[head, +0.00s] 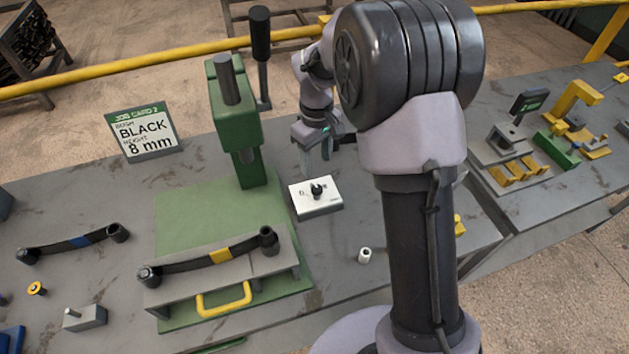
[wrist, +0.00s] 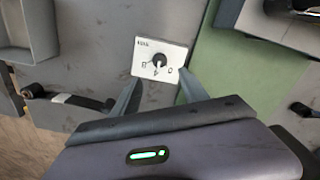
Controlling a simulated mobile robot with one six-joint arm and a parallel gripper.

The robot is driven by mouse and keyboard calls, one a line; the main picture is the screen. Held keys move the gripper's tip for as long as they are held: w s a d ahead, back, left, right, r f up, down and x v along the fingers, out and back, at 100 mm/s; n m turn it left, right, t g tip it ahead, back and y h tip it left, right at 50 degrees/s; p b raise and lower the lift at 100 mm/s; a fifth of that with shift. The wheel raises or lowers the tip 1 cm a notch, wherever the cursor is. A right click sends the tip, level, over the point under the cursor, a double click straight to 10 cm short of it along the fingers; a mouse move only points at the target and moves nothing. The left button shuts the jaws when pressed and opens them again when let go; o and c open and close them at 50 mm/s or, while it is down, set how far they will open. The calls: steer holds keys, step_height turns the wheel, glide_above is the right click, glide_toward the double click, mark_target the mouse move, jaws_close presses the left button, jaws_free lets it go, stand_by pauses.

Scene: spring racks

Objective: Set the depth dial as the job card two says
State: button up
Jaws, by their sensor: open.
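The depth dial is a black knob (head: 316,190) on a white plate (head: 327,208), on the grey bench right of the green press. In the wrist view the knob (wrist: 159,61) sits mid-plate with small marks around it, too small to read surely. Job card 2 (head: 144,134) stands behind on the left and reads bush BLACK, height 8 mm. My gripper (head: 318,168) is open and empty, just behind and above the dial. In the wrist view its fingertips (wrist: 160,74) lie either side of the knob's line, apart from it.
The green press (head: 236,122) with an upright black lever (head: 261,45) stands left of my gripper. A yellow-banded spring lies on a fixture (head: 283,281) in front. A blue-banded spring (head: 70,243) lies left. A small white bush (head: 365,255) stands right of the dial.

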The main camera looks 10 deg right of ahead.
mark_target(316, 187)
step_height(316, 187, down, 10)
steer(key=shift+f+b, duration=0.1)
steer(key=shift+b, duration=1.15)
steer(key=shift+c, duration=0.4)
jaws_close()
